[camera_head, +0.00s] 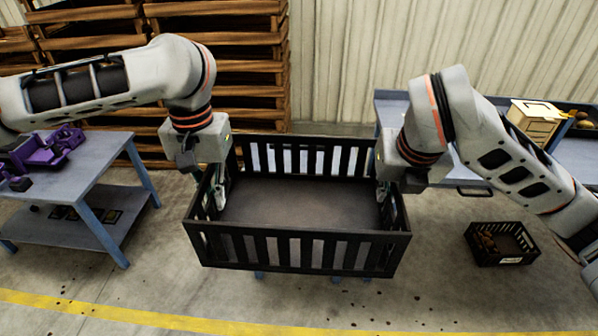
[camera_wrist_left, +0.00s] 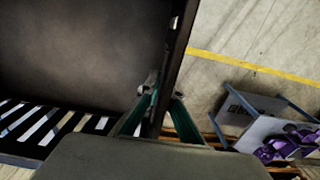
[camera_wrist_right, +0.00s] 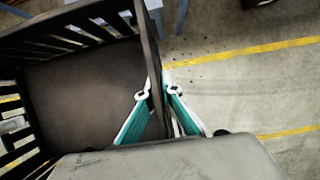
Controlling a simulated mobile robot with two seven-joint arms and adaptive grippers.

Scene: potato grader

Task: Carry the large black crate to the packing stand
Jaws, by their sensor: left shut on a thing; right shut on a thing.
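The large black crate (camera_head: 300,249) is in the middle of the head view, upright and roughly level, with slatted walls and a bare dark floor. It looks empty. My left gripper (camera_head: 217,192) is shut on its left end wall; the left wrist view shows the fingers (camera_wrist_left: 160,92) on both sides of that wall. My right gripper (camera_head: 382,190) is shut on its right end wall; the right wrist view shows the fingers (camera_wrist_right: 154,92) astride it. Small blue parts show just below the crate; what they belong to is mostly hidden. I cannot tell which surface is the packing stand.
A blue-grey table (camera_head: 75,180) with purple items (camera_head: 48,150) stands at the left. A blue bench (camera_head: 570,152) with a pale wooden box (camera_head: 535,121) is at the right. A small black crate (camera_head: 500,243) lies on the floor at the right. Wooden crates (camera_head: 230,60) are stacked behind.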

